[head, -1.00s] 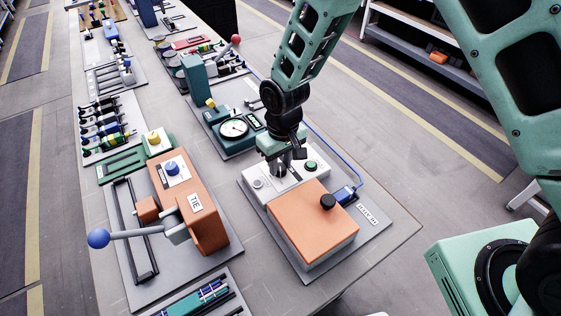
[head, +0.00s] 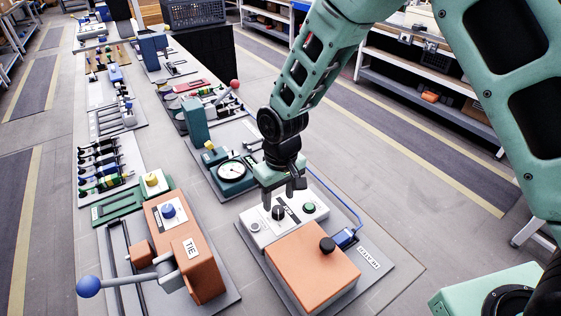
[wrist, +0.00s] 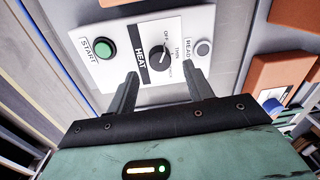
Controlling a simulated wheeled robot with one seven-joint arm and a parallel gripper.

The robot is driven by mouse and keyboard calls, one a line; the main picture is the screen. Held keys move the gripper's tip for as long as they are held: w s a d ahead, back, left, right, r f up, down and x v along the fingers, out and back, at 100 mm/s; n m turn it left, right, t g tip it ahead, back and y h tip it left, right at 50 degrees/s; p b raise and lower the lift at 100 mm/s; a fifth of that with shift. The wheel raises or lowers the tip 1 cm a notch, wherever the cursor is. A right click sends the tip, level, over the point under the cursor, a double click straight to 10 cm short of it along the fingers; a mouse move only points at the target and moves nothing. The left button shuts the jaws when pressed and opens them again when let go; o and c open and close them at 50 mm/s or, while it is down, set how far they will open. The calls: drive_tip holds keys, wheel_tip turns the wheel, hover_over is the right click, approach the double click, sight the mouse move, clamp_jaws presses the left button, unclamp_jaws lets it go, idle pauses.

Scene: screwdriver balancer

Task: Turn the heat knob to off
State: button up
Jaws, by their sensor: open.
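The heat knob (wrist: 159,55) is a black dial with a white pointer mark, on a white panel (wrist: 200,22) beside a black HEAT strip. OFF and THIN labels are printed around it. The mark appears to point between upper right and right in the wrist view, but its exact setting is hard to read. In the head view the knob (head: 278,212) stands just below my gripper (head: 286,194). My gripper is open and empty, and its two fingers (wrist: 164,78) stand apart to either side of the knob's line, clear of it.
A green START button (wrist: 104,48) and a grey READY button (wrist: 203,48) flank the knob. An orange box (head: 312,265) with a black knob sits in front of the panel. A gauge unit (head: 232,172) stands behind left. An orange TIE machine (head: 190,250) is at left.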

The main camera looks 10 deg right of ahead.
sight(281, 207)
wheel_tip(281, 207, up, 14)
drive_tip(key=b, duration=0.1)
drive_tip(key=shift+w+d, duration=0.15)
drive_tip(key=shift+d, duration=0.15)
drive_tip(key=shift+f, duration=0.15)
